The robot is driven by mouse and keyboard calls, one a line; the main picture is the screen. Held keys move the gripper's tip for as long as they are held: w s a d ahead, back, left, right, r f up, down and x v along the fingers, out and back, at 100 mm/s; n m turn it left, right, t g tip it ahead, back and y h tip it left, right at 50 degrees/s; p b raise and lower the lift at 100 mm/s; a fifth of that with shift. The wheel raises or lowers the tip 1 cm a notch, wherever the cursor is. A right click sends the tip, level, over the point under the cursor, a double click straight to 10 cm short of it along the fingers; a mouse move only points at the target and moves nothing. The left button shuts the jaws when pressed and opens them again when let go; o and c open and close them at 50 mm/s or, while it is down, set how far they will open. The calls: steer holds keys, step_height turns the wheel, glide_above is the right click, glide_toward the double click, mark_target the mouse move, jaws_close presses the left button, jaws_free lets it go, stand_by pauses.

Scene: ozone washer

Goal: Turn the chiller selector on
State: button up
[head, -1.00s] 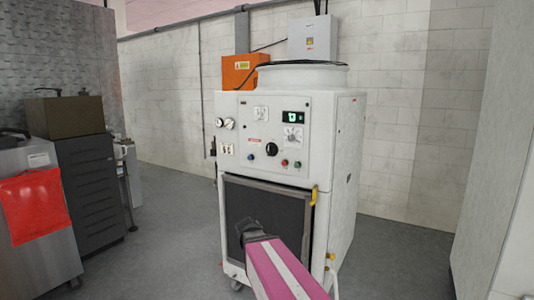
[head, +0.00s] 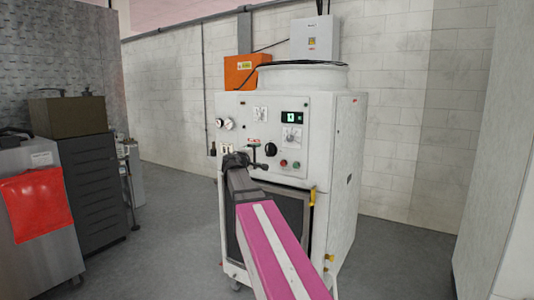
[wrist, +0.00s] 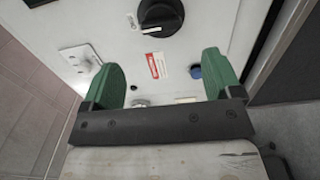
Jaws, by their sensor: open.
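A round black rotary knob (head: 271,149), which looks like the chiller selector, sits on the front panel of the white machine (head: 320,150). No lettering naming it is readable. In the wrist view the knob (wrist: 160,15) is at the top edge, partly cut off, with a white pointer mark on its lower edge. My gripper (head: 249,161) is in front of the panel, left of and slightly below the knob in the head view. In the wrist view its green fingers (wrist: 165,78) are wide apart and empty, with the knob beyond them, not between them.
A red-and-white label (wrist: 153,66) and a blue button (wrist: 195,72) are near the fingers. A dark grille fills the lower front.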

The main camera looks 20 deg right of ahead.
mark_target(267, 151)
steer(key=x, duration=0.9)
steer(key=c, duration=0.9)
